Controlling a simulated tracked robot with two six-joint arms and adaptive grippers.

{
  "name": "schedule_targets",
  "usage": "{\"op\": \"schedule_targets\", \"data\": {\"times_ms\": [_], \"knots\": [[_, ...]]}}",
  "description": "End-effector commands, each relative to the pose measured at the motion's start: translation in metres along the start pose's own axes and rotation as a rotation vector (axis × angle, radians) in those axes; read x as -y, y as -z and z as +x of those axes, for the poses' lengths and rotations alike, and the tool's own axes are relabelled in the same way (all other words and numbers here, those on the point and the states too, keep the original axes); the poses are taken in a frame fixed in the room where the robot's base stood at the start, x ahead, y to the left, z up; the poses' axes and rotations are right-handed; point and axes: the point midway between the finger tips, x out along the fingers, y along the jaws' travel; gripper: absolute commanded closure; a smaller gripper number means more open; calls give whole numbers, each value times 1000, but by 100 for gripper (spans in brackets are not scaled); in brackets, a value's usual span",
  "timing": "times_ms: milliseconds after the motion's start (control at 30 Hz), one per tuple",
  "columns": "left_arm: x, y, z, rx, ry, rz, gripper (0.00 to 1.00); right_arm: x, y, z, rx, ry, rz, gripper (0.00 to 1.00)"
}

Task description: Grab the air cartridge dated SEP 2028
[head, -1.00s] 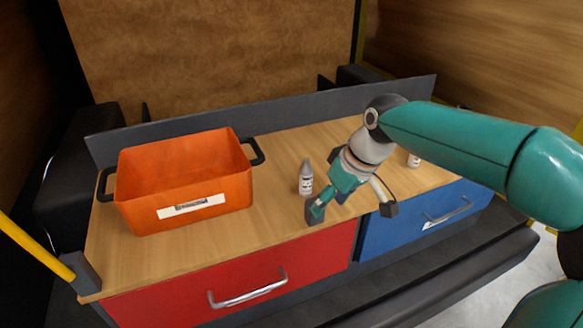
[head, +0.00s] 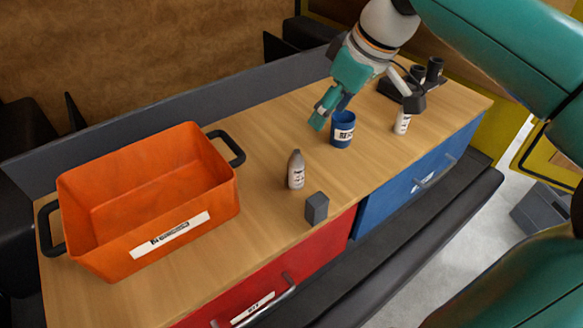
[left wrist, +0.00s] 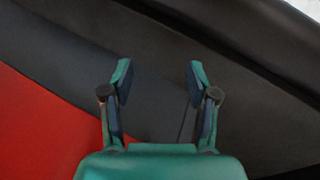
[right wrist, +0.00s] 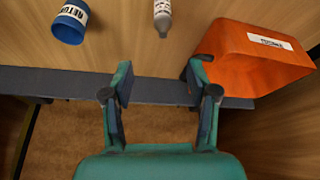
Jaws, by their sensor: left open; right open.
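A small grey cartridge (head: 296,172) with a white label stands upright on the counter, right of the orange bin; it also shows at the top of the right wrist view (right wrist: 162,16). My left gripper (left wrist: 160,78) is open and empty over dark and red surfaces, outside the head view.
The labelled blue cup (head: 342,132) stands between the cartridges. A dark grey block (head: 317,207) sits near the counter's front edge. The large orange bin (head: 85,205) is at the left. A black holder (head: 432,72) stands at the back right. A grey ledge (head: 225,100) runs along the back.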

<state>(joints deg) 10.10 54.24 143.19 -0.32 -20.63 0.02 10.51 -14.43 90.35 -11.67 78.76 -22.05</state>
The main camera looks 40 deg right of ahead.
Motion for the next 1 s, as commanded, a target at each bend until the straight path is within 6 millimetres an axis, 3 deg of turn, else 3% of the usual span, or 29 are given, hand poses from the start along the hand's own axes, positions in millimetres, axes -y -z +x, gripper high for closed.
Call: {"op": "schedule_targets", "data": {"times_ms": [100,300,667,1000], "knots": [[2,0,4,0,0,0,41,4,3,31,6,7,-11,41],[2,0,7,0,0,0,41,6,7,72,4,10,-18,41],[2,0,6,0,0,0,41,7,9,100,3,11,-20,41],[1,0,3,0,0,0,41,8,10,142,1,10,-21,41]]}}
